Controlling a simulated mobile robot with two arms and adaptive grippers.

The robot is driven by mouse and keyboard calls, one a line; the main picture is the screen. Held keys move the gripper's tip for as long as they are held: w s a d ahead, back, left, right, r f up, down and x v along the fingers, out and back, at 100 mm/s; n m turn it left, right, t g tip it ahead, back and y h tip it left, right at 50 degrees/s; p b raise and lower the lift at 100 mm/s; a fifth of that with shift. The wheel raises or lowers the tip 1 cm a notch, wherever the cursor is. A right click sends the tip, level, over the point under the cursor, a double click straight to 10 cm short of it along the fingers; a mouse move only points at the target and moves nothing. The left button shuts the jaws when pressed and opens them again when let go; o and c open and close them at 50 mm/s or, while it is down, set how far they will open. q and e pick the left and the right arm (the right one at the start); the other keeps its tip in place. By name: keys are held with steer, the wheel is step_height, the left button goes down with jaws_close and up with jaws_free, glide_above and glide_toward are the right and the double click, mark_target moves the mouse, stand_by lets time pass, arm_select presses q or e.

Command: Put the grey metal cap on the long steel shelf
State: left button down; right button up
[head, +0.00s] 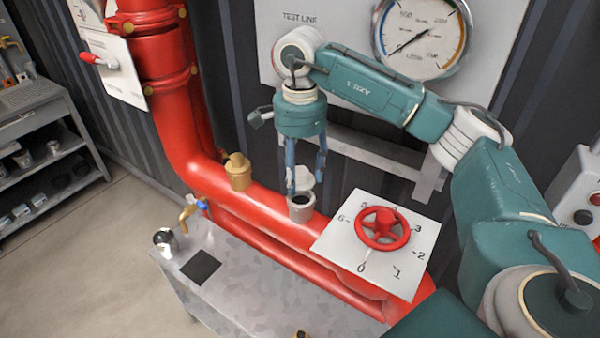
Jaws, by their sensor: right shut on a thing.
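My right gripper (305,165) points down above the red pipe, its two fingers shut on a small light-grey piece, the grey metal cap (304,180). The cap is just above an open grey pipe stub (301,208) on the red pipe. I cannot tell whether cap and stub touch. A grey steel shelf (375,157) on brackets runs along the wall behind my right arm, which partly hides it. A long, low mottled-steel surface (235,285) runs below the pipe. My left gripper is out of view.
The red pipe (265,198) carries a brass fitting (239,171). A red handwheel (382,228) on a numbered plate is right of the cap. A metal cup (165,242) and black mat (201,267) are on the low surface. A grey rack (45,140) stands left.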

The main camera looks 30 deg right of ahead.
steer(key=shift+r+p, duration=0.35)
steer(key=shift+r, duration=0.35)
steer(key=shift+s+a+f, duration=0.1)
